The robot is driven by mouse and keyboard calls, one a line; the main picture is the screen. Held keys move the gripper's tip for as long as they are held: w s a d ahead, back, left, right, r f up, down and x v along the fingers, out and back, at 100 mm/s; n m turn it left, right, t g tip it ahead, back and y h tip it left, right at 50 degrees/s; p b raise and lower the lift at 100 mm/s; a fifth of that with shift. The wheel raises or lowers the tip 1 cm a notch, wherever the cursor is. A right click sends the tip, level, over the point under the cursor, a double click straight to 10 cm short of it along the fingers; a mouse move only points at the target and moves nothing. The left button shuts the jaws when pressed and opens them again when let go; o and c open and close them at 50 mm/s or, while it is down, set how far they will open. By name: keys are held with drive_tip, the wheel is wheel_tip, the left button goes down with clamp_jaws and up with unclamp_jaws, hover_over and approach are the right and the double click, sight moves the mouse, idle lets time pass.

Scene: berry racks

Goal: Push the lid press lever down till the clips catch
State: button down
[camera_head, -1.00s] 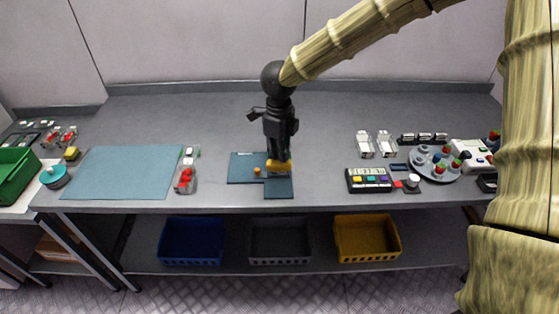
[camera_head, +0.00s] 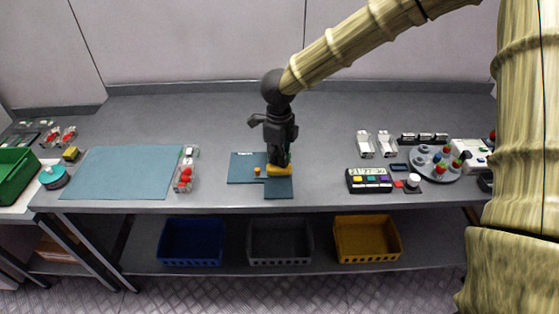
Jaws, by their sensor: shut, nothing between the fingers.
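The lid press stands on a dark blue base plate (camera_head: 278,188) in the middle of the bench, near its front edge. A yellow part of the press (camera_head: 280,170) shows right below my gripper (camera_head: 279,162). My gripper is shut and points down over this yellow part; it looks to touch it or hover just above it, I cannot tell which. The lever, the clips and any box under the press are mostly hidden by the gripper.
Left are a blue-green mat (camera_head: 122,172) and clear boxes with red berries (camera_head: 184,176). Right are a button panel (camera_head: 369,180), empty clear boxes (camera_head: 376,144) and a round grey turntable (camera_head: 434,163). Blue (camera_head: 192,242), grey (camera_head: 280,243) and yellow (camera_head: 366,239) bins sit below. The rear bench is clear.

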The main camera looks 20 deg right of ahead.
drive_tip(key=shift+f, duration=0.75)
drive_tip(key=shift+r, duration=0.15)
wheel_tip(320, 180, up, 9)
drive_tip(key=p, duration=0.9)
idle(0.6)
idle(0.4)
